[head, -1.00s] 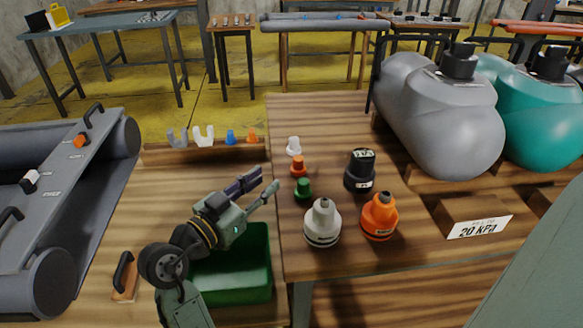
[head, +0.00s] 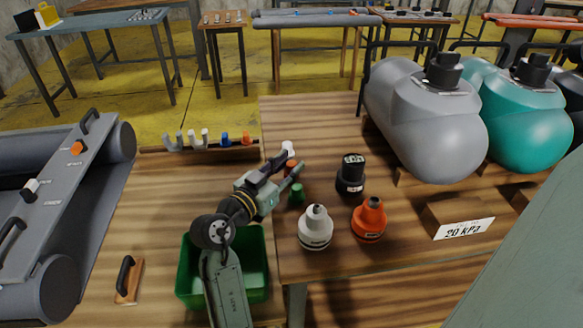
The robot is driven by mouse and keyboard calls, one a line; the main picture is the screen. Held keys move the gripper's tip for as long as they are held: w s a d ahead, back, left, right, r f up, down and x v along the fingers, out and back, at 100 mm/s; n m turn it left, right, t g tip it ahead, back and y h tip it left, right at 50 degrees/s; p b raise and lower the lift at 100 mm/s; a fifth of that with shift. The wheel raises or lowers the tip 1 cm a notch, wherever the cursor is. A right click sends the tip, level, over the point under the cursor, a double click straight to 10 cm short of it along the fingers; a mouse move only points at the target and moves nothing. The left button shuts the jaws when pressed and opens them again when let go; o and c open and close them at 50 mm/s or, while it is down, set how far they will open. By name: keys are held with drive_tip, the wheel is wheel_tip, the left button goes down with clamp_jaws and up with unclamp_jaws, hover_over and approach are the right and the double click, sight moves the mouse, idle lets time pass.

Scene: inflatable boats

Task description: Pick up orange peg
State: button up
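A small orange peg (head: 291,166) stands on the wooden table, partly hidden behind my gripper's fingertips. My gripper (head: 290,163) is open, its two fingers apart and pointing up and to the right. The peg shows near the gap between the fingertips; I cannot tell whether they touch it. A white peg (head: 288,148) stands just behind it, and a green peg (head: 296,194) stands in front, to the right of the fingers. Another small orange piece (head: 246,139) sits on the rack at the back left.
A green bin (head: 258,265) is below my arm. A blue piece (head: 225,139) is on the rack.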

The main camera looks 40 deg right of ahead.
drive_tip(key=shift+c, duration=0.6)
drive_tip(key=c, duration=0.6)
